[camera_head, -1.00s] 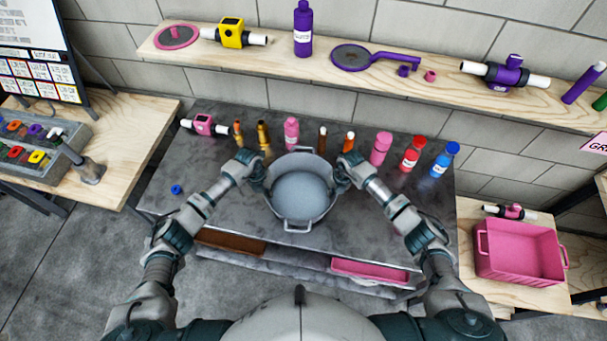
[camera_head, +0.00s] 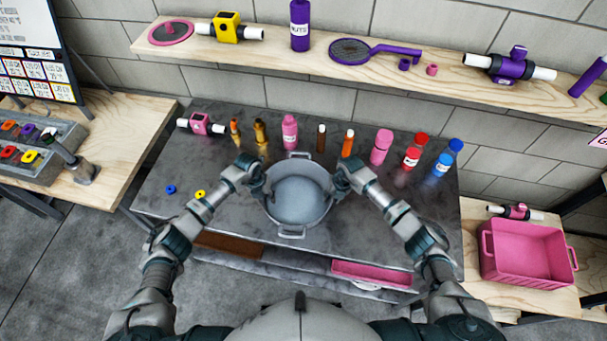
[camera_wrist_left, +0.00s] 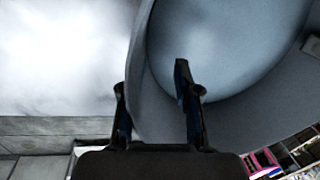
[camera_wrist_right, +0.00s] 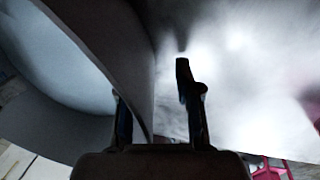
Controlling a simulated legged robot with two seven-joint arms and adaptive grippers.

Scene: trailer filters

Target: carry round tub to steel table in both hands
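The round grey tub (camera_head: 292,229) appears in the head view at the middle of the dark metal-looking table (camera_head: 225,220), upright and empty, with handles at front and back. Whether its base touches the table is hard to tell. My left gripper (camera_head: 262,180) is at its left wall, and my right gripper (camera_head: 338,179) is at its right wall. In the left wrist view the fingers (camera_wrist_left: 155,95) straddle the tub wall, spread apart. In the right wrist view the fingers (camera_wrist_right: 155,100) also straddle the wall, with a visible gap.
Several bottles stand behind the tub, including a pink bottle (camera_head: 290,132) and a blue bottle (camera_head: 441,165). A blue ring (camera_head: 170,189) and a yellow ring (camera_head: 200,194) lie left. A pink crate (camera_head: 528,255) sits on a wooden table at right. A shelf (camera_head: 285,63) runs behind.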

